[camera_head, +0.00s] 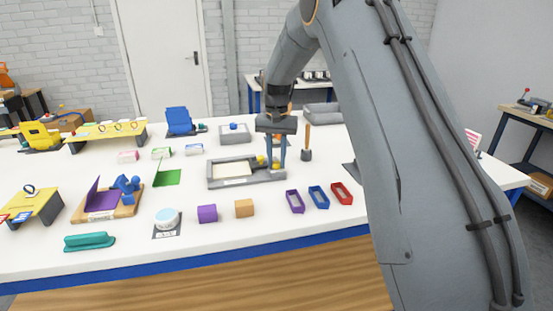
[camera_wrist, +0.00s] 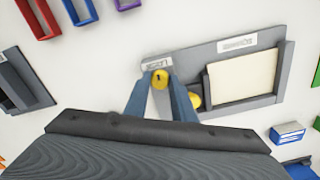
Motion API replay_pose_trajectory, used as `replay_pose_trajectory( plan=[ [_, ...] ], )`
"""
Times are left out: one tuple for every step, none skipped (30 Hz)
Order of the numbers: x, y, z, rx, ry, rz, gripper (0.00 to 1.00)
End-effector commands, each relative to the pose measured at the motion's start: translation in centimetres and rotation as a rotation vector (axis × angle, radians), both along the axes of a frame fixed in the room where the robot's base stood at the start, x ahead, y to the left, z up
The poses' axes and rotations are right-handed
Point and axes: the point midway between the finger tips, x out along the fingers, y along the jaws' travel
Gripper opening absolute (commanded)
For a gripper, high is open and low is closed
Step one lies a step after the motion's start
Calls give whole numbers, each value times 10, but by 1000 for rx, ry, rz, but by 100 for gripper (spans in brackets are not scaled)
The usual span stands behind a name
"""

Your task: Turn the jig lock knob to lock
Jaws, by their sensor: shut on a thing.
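The jig is a grey frame (camera_head: 230,184) around a pale cream panel, lying flat on the white table; it also shows in the wrist view (camera_wrist: 193,63). A yellow knob (camera_wrist: 160,79) with a small dark mark sits near its end, beside a small white label. My gripper (camera_wrist: 159,83) points down with its two blue-grey fingers on either side of this knob, shut on it. A second yellow piece (camera_wrist: 195,101) is partly hidden behind one finger. In the head view my gripper (camera_head: 276,159) is at the jig's right end. The label's text is hard to read.
An upright wooden-handled tool (camera_head: 307,143) stands close to the right of my gripper. Purple, blue and red open bins (camera_head: 319,197) lie in front to the right. A purple block (camera_head: 207,214) and an orange block (camera_head: 244,208) are in front. A grey box (camera_head: 235,135) is behind.

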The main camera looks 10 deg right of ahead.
Motion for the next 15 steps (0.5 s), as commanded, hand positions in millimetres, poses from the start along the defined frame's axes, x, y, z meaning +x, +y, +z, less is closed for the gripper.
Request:
replay_pose_trajectory(
  plan=[
    [2,0,2,0,-5,-2,1],
    [2,0,2,0,-5,-2,1],
    [2,0,2,0,-5,-2,1],
    [2,0,2,0,-5,-2,1],
    [2,0,2,0,-5,-2,1],
    [2,0,2,-1,-6,-2,1],
    [2,0,2,-1,-6,-2,1],
    [2,0,2,-1,-6,-1,1],
    [2,0,3,-1,-6,-1,1],
    [2,0,3,-1,-6,-1,25],
    [2,0,2,-1,-6,-1,30],
    [2,0,2,0,-5,-1,37],
    [2,0,2,0,-5,-1,42],
    [1,0,2,0,-4,-1,42],
    [1,0,2,0,-4,-1,42]
  ],
)
